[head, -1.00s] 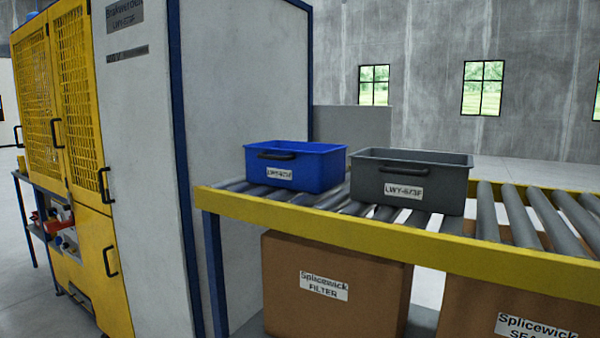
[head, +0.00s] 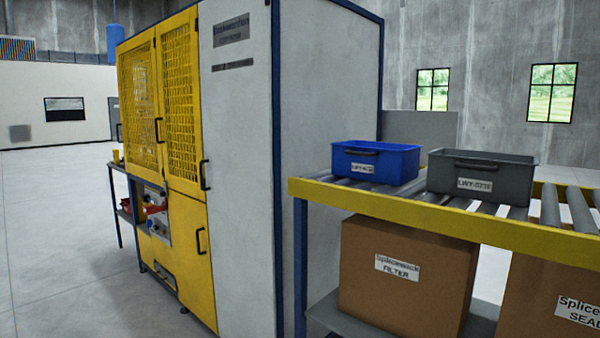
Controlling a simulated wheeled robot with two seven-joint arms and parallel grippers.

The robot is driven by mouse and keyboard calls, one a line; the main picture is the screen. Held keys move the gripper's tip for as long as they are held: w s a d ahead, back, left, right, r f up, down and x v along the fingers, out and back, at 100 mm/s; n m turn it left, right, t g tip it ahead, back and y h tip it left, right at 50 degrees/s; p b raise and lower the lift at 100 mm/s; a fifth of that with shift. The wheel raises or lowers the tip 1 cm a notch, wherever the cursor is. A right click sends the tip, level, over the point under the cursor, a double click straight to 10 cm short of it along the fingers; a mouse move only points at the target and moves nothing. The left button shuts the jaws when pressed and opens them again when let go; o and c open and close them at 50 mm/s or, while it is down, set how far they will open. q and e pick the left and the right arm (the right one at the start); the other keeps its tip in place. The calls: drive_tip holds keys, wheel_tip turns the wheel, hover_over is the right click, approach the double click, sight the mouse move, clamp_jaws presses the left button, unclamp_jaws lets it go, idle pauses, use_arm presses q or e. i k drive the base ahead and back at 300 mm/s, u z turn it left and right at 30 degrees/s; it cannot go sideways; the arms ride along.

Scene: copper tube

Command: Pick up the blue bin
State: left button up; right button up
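The blue bin (head: 398,164) sits upright on the roller conveyor (head: 342,190), near its left end. It has a dark handle and a white label on its front face. A grey bin (head: 505,184) with a similar handle and label stands just to its right. The inside of the blue bin is mostly hidden by its front wall. Neither of my grippers is in view.
A tall white and yellow machine cabinet (head: 240,130) stands left of the conveyor. Cardboard boxes (head: 405,270) sit on a shelf under the rollers. A small side table (head: 125,205) stands left of the cabinet. The floor (head: 60,240) at left is clear.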

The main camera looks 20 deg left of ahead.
sight(396, 164)
drive_tip(key=z, duration=1.25)
drive_tip(key=k, duration=0.25)
drive_tip(key=u, duration=2.65)
drive_tip(key=i, duration=1.1)
drive_tip(key=z, duration=1.05)
drive_tip(key=i, duration=0.8)
drive_tip(key=z, duration=0.85)
